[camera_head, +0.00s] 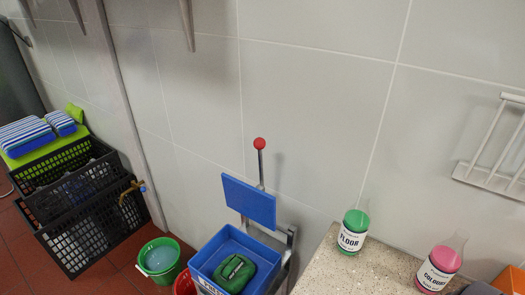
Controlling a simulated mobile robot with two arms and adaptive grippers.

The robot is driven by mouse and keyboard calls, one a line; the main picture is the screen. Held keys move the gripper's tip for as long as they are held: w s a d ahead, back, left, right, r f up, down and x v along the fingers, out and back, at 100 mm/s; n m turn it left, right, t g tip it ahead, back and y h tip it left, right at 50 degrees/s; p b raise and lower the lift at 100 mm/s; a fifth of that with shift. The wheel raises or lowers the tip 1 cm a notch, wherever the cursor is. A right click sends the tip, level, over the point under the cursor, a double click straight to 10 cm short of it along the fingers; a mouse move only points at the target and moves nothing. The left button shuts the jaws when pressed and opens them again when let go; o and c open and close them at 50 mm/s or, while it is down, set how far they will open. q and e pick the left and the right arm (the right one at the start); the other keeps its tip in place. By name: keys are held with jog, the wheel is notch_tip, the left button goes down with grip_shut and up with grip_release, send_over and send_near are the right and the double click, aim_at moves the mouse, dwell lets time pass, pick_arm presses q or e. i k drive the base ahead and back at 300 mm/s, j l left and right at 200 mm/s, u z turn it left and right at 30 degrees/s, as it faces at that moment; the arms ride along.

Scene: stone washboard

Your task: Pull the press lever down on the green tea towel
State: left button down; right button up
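The press lever (261,165) stands upright against the tiled wall, with a red ball knob (259,143) on top. A tilted blue press plate (248,201) is at the lever's lower part. The plate is above and apart from the towel. Neither of my grippers is in view.
A stone worktop (385,270) at right holds a green-topped bottle (353,232) and a pink bottle (437,268). A green bucket (159,260) and red bucket (184,283) stand left of the press. Black crates (85,225) stand farther left. A white rack (495,150) hangs at right.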

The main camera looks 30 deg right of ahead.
aim_at(259, 206)
jog(key=i+j+z, duration=0.1)
jog(key=z, duration=0.3)
jog(key=i+j+z, duration=0.1)
jog(key=z, duration=0.25)
jog(key=j+z, duration=0.2)
jog(key=z, duration=0.2)
jog(key=j+z, duration=0.2)
jog(key=z, duration=0.15)
jog(key=i, duration=0.05)
